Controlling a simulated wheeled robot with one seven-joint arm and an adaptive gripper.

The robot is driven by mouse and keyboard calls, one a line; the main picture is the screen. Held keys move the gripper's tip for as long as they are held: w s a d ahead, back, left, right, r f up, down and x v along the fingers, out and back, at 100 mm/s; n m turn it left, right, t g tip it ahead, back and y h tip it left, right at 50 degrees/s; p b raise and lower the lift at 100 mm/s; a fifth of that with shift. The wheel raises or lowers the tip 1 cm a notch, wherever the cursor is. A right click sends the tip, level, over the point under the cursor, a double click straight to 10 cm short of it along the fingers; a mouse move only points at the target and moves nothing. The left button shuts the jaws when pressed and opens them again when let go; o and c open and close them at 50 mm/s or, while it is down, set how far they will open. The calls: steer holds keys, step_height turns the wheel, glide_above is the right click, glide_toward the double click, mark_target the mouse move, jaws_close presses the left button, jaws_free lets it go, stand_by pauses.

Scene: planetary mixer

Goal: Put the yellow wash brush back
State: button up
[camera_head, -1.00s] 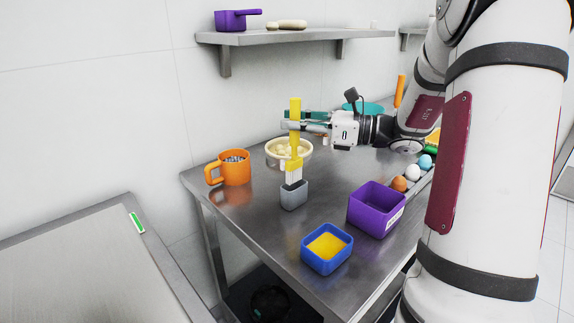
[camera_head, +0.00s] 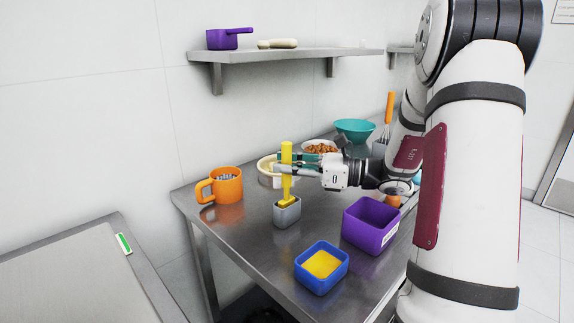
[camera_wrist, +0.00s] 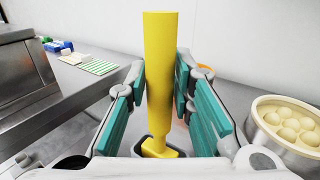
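The yellow wash brush (camera_head: 286,185) stands upright with its lower end inside the small grey holder (camera_head: 288,214) on the steel table. Its bristles are hidden in the holder. My gripper (camera_head: 286,163) comes in from the right and is shut on the upper part of the brush handle. In the wrist view the yellow handle (camera_wrist: 160,60) runs between the teal finger pads, close to both, and its broad base sits in the dark-rimmed holder below.
An orange mug (camera_head: 228,187) stands left of the holder, a cream bowl (camera_head: 264,171) behind it. A purple bin (camera_head: 370,226) and a blue box with yellow contents (camera_head: 321,268) stand to the right and front. A wall shelf (camera_head: 290,55) is above. Bare table lies around the holder.

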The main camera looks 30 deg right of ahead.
steer(key=shift+o, duration=0.8)
